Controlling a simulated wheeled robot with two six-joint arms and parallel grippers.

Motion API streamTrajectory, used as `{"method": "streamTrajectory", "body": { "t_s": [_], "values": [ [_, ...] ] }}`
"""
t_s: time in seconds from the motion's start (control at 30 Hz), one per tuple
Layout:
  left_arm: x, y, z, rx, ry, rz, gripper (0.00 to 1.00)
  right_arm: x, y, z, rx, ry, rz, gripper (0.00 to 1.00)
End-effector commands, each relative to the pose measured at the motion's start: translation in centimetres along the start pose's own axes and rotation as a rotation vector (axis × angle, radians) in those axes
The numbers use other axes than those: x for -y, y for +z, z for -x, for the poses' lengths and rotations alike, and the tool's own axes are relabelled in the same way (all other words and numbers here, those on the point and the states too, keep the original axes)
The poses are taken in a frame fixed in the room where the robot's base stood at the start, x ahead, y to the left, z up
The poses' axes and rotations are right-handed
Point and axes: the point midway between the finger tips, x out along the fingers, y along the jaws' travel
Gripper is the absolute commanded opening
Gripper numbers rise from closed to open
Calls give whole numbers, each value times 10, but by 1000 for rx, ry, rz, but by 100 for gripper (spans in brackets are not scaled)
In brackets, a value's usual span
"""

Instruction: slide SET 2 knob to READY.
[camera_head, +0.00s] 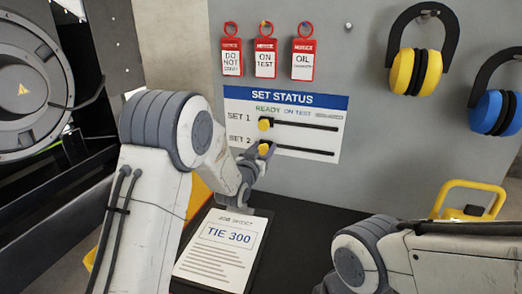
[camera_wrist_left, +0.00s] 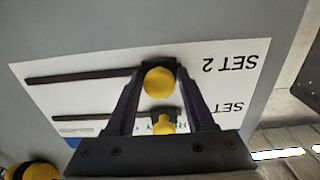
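The SET STATUS panel (camera_head: 318,104) is on the grey wall, with two dark horizontal slots. The yellow SET 2 knob (camera_head: 264,148) is at the left end of the lower slot, under the READY label. My left gripper (camera_head: 261,151) is at this knob. In the left wrist view, which shows the panel upside down, the SET 2 knob (camera_wrist_left: 159,81) sits between the two fingertips, which appear to touch its sides. The yellow SET 1 knob (camera_head: 264,124) is just above, also at its slot's left end. My right gripper is out of view; only its arm shows.
Three red tags (camera_head: 266,58) hang above the panel. Yellow (camera_head: 416,70) and blue (camera_head: 496,111) ear defenders hang to the right. A TIE 300 job sheet (camera_head: 222,250) lies below the panel. A dark machine (camera_head: 25,85) stands at left.

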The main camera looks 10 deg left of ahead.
Motion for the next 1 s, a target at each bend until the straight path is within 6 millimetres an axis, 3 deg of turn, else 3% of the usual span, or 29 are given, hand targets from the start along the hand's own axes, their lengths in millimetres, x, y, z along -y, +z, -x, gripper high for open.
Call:
{"method": "streamTrajectory", "body": {
  "t_s": [0.57,1.0],
  "values": [
    [2,1,7,0,-6,0,71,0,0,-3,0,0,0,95],
    [2,1,87,-1,-8,0,71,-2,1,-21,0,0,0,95]
  ]
}}
